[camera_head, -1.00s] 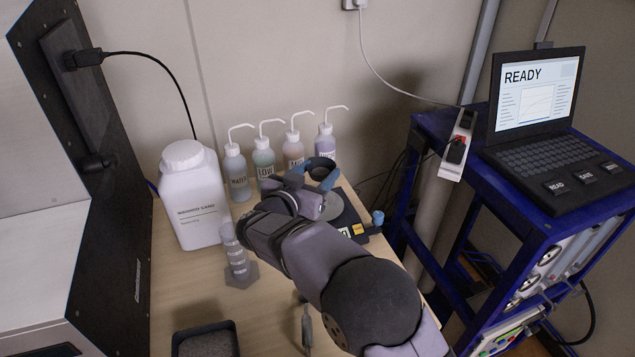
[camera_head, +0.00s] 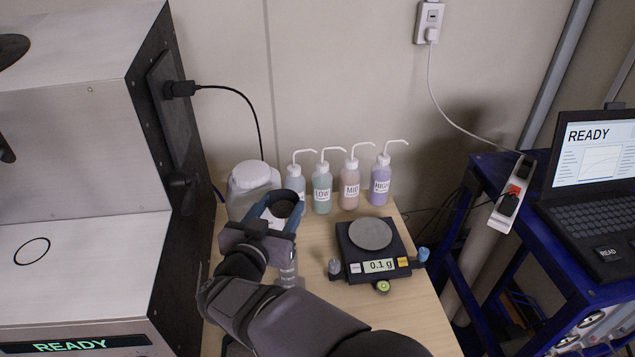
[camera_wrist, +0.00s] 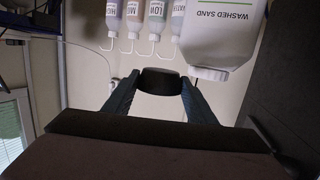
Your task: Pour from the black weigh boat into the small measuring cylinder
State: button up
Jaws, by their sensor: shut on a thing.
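My gripper (camera_head: 284,206) is shut on the black weigh boat (camera_head: 287,205), its blue fingers on either side of it. The boat is held up in front of the white sand bottle and looks about level in the head view. In the wrist view, the boat (camera_wrist: 160,84) sits between the two fingertips; its contents cannot be seen. The small measuring cylinder (camera_head: 289,272) stands on the table just below the gripper in the head view. It is clear and partly hidden by my wrist, and its mouth is not clearly visible.
The balance (camera_head: 372,245) stands to the right with an empty pan and reads 0.1 g. Several wash bottles (camera_head: 350,185) line the back. The washed sand bottle (camera_head: 247,190) is close behind the boat. A large analyser (camera_head: 85,190) bounds the left side.

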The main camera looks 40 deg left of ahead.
jog(key=s+d+f, duration=0.3)
jog(key=d+f, duration=0.1)
jog(key=d, duration=0.2)
jog(key=shift+d+f, duration=0.2)
jog(key=shift+f, duration=0.1)
jog(key=shift+p, duration=0.6)
jog(key=shift+f+n+g+h+p, duration=0.3)
jog(key=shift+f+n+h+p, duration=0.3)
jog(key=shift+n+p, duration=0.3)
